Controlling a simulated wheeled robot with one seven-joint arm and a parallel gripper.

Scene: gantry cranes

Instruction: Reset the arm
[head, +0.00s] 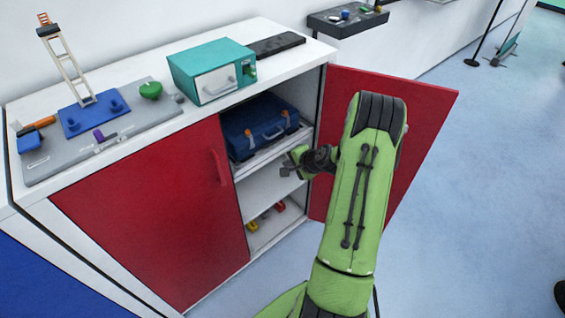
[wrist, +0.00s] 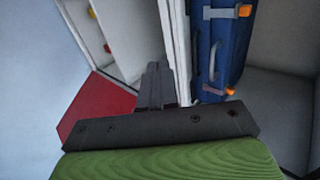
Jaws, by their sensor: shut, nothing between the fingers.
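My green arm reaches forward in the head view, and my gripper (head: 287,167) is in front of the open side of the cabinet. In the wrist view my gripper (wrist: 157,75) is shut with nothing between its fingers. A blue case (head: 259,126) with a grey handle lies on the upper shelf of the cabinet, behind my gripper. It also shows at the right in the wrist view (wrist: 226,45). My gripper appears apart from the case.
The right red door (head: 427,110) stands open beside my arm; the left red door (head: 150,215) is shut. Small yellow and red items (head: 265,216) lie on the lower shelf. A teal box (head: 211,70) and a grey board (head: 60,165) with a crane model are on top.

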